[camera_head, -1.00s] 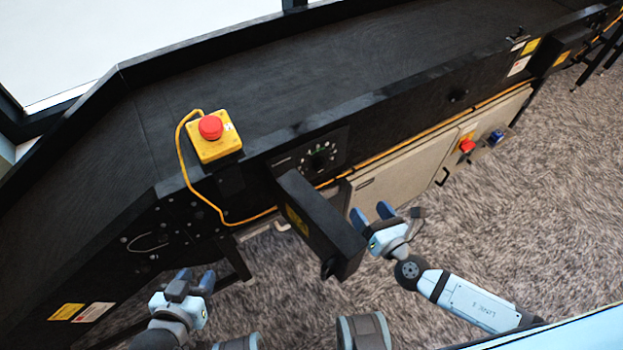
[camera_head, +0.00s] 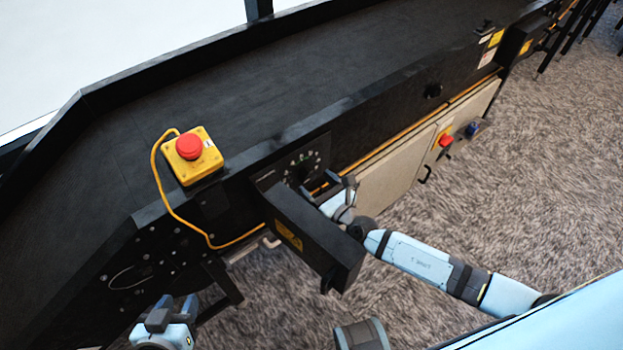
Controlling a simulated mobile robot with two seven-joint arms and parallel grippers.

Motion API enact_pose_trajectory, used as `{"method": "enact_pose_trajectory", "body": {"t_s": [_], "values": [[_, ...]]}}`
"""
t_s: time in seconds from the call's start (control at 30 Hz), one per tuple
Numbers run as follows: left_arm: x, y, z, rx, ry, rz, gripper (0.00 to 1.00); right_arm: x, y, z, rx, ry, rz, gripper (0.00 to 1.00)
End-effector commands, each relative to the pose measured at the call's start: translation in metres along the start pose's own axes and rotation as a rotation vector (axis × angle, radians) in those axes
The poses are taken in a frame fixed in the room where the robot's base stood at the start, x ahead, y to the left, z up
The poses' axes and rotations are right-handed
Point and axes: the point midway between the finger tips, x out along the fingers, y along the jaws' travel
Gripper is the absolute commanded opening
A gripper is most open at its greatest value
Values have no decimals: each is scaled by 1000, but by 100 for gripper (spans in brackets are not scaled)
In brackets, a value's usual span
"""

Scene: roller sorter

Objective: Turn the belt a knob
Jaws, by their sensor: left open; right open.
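The belt knob is a black dial (camera_head: 301,171) with pale marks around it, on a dark panel on the side of the conveyor. Its lower right part is close to my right gripper (camera_head: 322,184), which is open with its fingers raised near the panel. I cannot tell whether the fingers touch the knob. A black box partly hides the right gripper. My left gripper (camera_head: 172,312) is open and empty at the lower left, well away from the knob.
The black box (camera_head: 318,240) with a yellow label juts out below the dial panel. A yellow box with a red stop button (camera_head: 189,147) sits on the conveyor edge, its yellow cable hanging down. A beige cabinet (camera_head: 398,178) stands under the belt. Carpet lies open at right.

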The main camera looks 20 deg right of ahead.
Motion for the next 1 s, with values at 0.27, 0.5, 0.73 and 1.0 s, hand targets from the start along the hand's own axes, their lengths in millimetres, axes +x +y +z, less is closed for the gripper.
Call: {"method": "enact_pose_trajectory", "body": {"t_s": [0.27,0.5,0.73,1.0], "values": [[0,0,1,-1,0,0,43,23,0,0,0,0,0,76],[0,0,0,-1,1,0,43,24,0,0,0,0,0,76],[0,0,0,-1,1,0,43,24,0,0,0,0,0,30],[1,0,2,-2,2,1,43,24,0,-1,16,0,1,26]]}}
